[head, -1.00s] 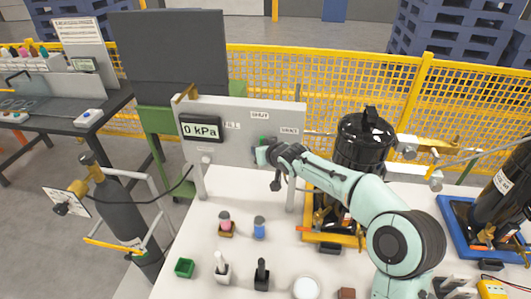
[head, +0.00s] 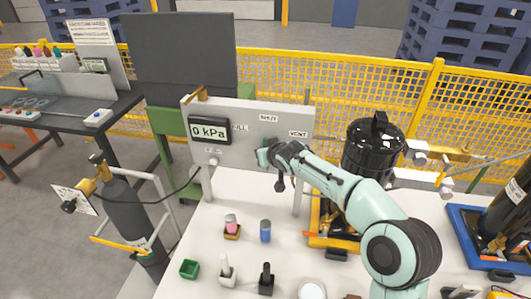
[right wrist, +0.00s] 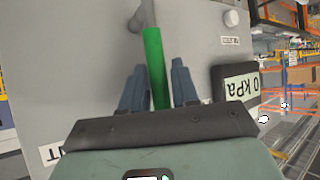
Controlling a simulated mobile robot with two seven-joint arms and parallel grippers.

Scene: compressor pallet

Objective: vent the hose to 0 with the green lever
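The gauge panel (head: 235,160) stands at the back of the white table. Its display (head: 209,130) reads 0 kPa; the display also shows upside down in the right wrist view (right wrist: 240,88). A SHUT label is at the panel's top, a VENT label at its right. My right gripper (head: 266,156) is at the panel's front, below SHUT. In the right wrist view the green lever (right wrist: 154,58) runs between the two blue fingers (right wrist: 157,85), with narrow gaps beside it. The fingers look open around it. In the head view my gripper hides the lever. My left gripper is out of view.
A gas cylinder (head: 125,205) with a hose stands left of the table. A black compressor tank (head: 372,150) is right of the panel, beside my right arm. Small bottles (head: 265,232) and a green box (head: 189,269) stand in the table's front.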

